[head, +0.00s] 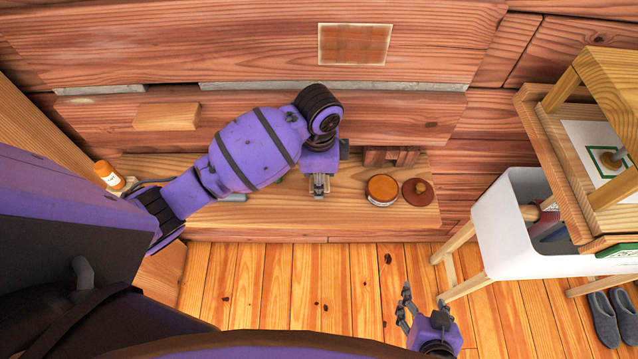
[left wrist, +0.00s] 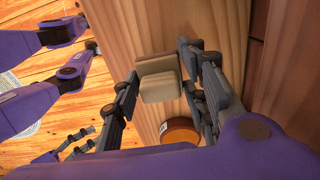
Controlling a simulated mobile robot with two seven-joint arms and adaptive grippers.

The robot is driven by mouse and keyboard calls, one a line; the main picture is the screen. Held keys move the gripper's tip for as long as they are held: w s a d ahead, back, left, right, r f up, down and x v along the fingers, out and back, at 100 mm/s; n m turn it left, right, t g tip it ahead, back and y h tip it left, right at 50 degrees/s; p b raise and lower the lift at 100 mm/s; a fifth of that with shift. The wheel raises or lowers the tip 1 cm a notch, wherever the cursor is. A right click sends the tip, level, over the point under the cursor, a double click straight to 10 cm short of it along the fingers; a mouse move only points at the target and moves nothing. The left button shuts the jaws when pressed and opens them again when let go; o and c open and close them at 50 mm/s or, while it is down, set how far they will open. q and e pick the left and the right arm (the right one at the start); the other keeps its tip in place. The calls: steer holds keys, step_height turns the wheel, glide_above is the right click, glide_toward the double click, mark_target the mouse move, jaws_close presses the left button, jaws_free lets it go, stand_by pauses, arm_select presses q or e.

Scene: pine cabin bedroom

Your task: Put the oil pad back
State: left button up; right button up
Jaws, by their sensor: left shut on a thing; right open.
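My left gripper (head: 319,187) points down over the wooden bench. In the left wrist view its fingers (left wrist: 163,85) are shut on a small beige block-like pad (left wrist: 158,82), which I take for the oil pad. In the head view my gripper mostly hides it. I cannot tell whether it touches the bench. A round tin with an orange-brown top (head: 382,189) stands just right of the left gripper; it also shows in the left wrist view (left wrist: 180,131). A round brown lid with a knob (head: 419,191) lies beside the tin. My right gripper (head: 402,308) is open and empty above the floor.
The wooden bench (head: 345,222) runs along the plank wall. An orange-capped bottle (head: 109,175) stands at its left end. A wooden block (head: 168,117) is above the bench. A white bin (head: 515,240) and a wooden stand (head: 560,165) are at right, with grey slippers (head: 612,318) below.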

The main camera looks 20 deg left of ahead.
arm_select(q)
steer(key=shift+w+f, duration=0.15)
steer(key=shift+f, duration=0.8)
steer(key=shift+w+f, duration=0.1)
steer(key=shift+f, duration=0.8)
steer(key=shift+f, duration=0.1)
steer(key=o, duration=1)
steer(key=shift+o, duration=0.2)
step_height(320, 180, up, 12)
steer(key=shift+r, duration=0.15)
